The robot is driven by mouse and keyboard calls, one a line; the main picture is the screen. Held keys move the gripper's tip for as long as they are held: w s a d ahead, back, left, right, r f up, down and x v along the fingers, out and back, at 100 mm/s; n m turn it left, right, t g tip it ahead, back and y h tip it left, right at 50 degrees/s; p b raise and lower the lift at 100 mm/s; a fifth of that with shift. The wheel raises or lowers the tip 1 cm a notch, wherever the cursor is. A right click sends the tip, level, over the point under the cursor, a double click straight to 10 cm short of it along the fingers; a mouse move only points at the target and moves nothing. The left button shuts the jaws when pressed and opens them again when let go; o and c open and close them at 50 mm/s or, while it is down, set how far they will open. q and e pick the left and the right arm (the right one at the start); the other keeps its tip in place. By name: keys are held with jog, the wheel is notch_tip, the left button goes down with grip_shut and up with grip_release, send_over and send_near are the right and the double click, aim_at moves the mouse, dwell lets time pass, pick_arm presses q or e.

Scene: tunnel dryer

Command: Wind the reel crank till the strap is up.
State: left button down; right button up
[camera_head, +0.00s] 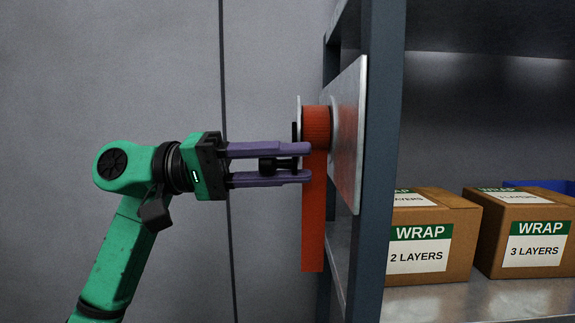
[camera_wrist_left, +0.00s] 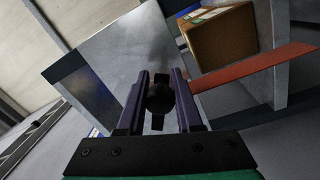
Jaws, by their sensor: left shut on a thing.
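The orange reel (camera_head: 317,126) is mounted on a pale metal plate (camera_head: 348,140) fixed to the side of a blue-grey shelf post. An orange strap (camera_head: 313,225) hangs straight down from the reel, with a good length still below it. My left gripper (camera_head: 303,163) reaches in from the left, its purple fingers level and shut on the black crank knob (camera_head: 278,166). The knob also shows between the fingers in the left wrist view (camera_wrist_left: 160,97), where the strap (camera_wrist_left: 255,69) extends to the right. The crank arm is mostly hidden by the fingers. My right gripper is not in view.
Cardboard boxes labelled WRAP, one with 2 LAYERS (camera_head: 425,262) and one with 3 LAYERS (camera_head: 535,265), stand on the shelf right of the post (camera_head: 379,150). A blue bin (camera_head: 545,185) shows behind them. Left of the reel is a plain grey wall with free room.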

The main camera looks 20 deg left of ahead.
pick_arm(q)
jog(key=c, duration=0.6)
grip_release()
jog(key=shift+c, duration=0.2)
jog(key=r+v, duration=0.1)
jog(key=v, duration=1.3)
jog(key=shift+a+f+p, duration=0.35)
jog(key=shift+f, duration=0.1)
